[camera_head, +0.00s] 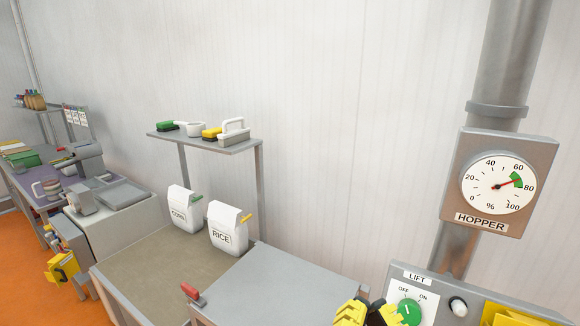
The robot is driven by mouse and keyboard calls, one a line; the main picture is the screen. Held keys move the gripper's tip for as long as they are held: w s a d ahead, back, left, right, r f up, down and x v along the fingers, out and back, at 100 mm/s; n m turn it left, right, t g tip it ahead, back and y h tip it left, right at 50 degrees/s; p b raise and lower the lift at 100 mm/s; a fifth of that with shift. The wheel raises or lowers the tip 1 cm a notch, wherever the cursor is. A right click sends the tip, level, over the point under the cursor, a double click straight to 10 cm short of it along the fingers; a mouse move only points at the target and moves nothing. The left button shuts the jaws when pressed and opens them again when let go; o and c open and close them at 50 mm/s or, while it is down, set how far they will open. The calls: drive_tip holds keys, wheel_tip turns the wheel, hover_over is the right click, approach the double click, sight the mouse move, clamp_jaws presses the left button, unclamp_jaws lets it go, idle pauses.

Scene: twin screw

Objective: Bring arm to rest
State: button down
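My gripper (368,314) shows only in part at the bottom edge, as yellow and black finger parts. It is beside the lift panel (375,286) with its green knob (409,312), in front of the grey cabinet top. The rest of my gripper and arm is cut off by the frame, so I cannot tell whether it is open or shut, or if it touches the knob. I see nothing held in it.
A hopper gauge (498,186) hangs on a pipe, its needle in the green band. A corn bag (184,210) and a rice bag (226,228) stand on the bench (150,268). A shelf (235,147) holds brushes. The grey cabinet top (280,287) is mostly clear.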

wheel_tip(320, 180, up, 31)
drive_tip(key=n+p, duration=0.3)
drive_tip(key=p, duration=2.7)
drive_tip(key=shift+a, duration=0.15)
drive_tip(key=shift+w, duration=0.1)
